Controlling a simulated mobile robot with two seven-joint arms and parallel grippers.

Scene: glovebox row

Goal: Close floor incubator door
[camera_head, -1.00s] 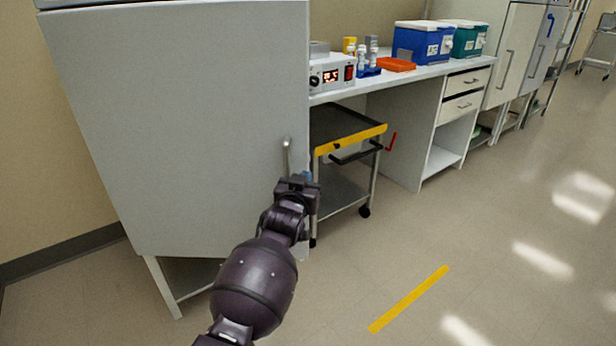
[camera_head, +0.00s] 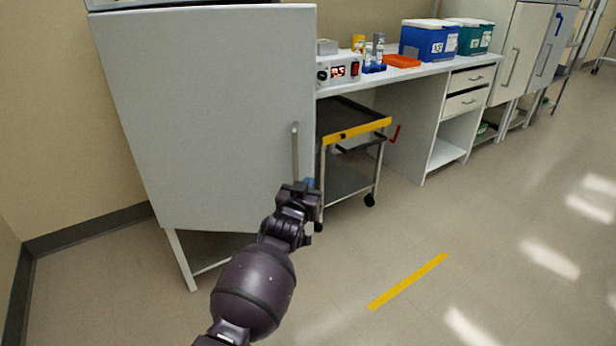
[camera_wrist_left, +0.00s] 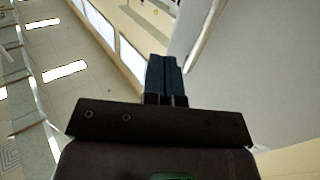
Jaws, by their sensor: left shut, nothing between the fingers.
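The floor incubator door (camera_head: 205,120) is a large pale grey panel at the left of the head view. It appears partly open, its lower edge angled away from the stand beneath. A vertical bar handle (camera_head: 295,150) is near its right edge. My left gripper (camera_head: 309,184) is just below the handle, by the door's lower right edge; contact cannot be told. Its dark blue fingers (camera_wrist_left: 167,75) are together and empty in the left wrist view, beside a pale surface that looks like the door (camera_wrist_left: 260,70). The incubator's inside is hidden. My right gripper is not in view.
A cart (camera_head: 350,130) with a yellow front edge stands close right of the door, under the bench (camera_head: 400,78). The incubator's white stand (camera_head: 182,262) shows below the door. Open floor with a yellow tape strip (camera_head: 408,281) lies in front.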

